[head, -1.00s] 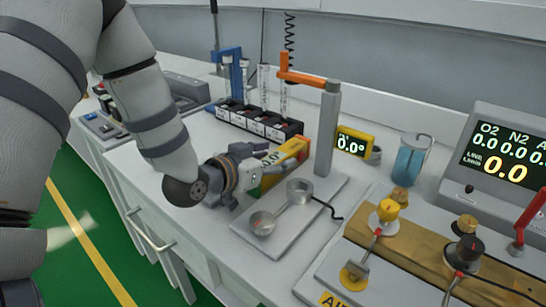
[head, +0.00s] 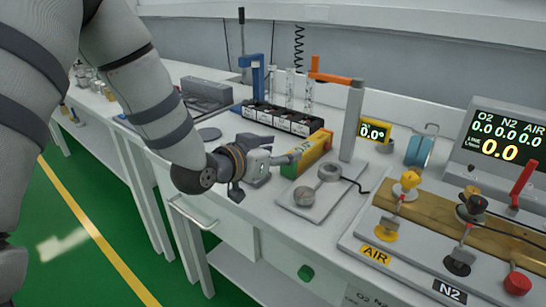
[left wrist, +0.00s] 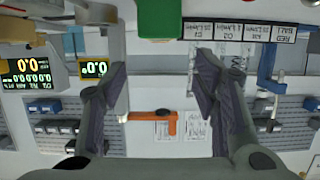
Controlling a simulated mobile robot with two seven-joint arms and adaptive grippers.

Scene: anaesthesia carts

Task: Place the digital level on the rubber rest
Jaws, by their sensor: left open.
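My right gripper is not seen.
A grey post with an orange arm (head: 352,110) stands right of the level. A black rack (head: 288,120) with clear tubes is behind. A second yellow-framed display (head: 375,132) and the gas panel (head: 440,225) are to the right.

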